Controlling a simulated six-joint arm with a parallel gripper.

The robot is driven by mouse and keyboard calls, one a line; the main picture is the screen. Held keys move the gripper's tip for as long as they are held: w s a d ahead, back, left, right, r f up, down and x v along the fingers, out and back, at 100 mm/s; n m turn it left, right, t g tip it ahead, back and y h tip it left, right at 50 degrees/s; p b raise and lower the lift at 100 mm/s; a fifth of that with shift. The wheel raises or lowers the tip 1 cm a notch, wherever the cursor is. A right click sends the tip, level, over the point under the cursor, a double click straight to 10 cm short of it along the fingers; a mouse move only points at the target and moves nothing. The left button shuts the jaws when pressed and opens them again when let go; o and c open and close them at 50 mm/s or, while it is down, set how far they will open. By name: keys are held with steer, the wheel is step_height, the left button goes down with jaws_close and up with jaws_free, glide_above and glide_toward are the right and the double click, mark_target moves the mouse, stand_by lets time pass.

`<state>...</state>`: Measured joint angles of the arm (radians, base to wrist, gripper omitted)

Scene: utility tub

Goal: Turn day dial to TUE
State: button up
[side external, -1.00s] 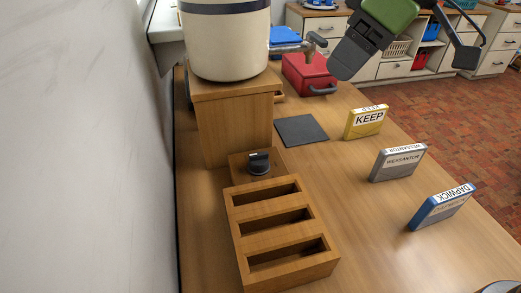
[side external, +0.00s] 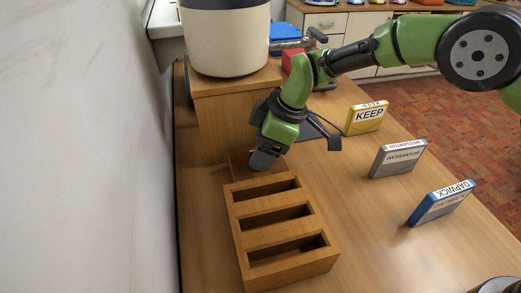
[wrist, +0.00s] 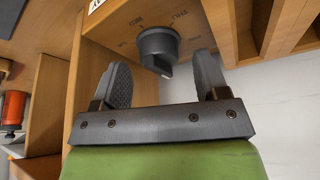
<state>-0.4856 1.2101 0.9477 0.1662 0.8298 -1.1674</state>
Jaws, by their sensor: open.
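The day dial (wrist: 157,44) is a dark grey knob on a wooden block (wrist: 110,28), with small day labels around it that are too small to read surely. Its raised grip slants down and right in the wrist view. My gripper (wrist: 161,61) is open, its two dark fingers on either side of the knob with a visible gap at each side. In the side view my gripper (side external: 264,160) points down over the dial's block, and the dial is hidden behind it.
A wooden rack (side external: 285,250) with three empty slots stands right in front of the dial block. A cream crock (side external: 226,38) on a wooden stand (side external: 222,115) is behind. Yellow KEEP (side external: 366,118), grey (side external: 397,158) and blue (side external: 440,203) boxes stand at the right.

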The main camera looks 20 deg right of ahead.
steer(key=shift+x, duration=0.95)
steer(key=shift+r, duration=0.1)
steer(key=shift+c, duration=0.2)
steer(key=c, duration=0.8)
steer(key=shift+c, duration=0.2)
steer(key=shift+m, duration=0.4)
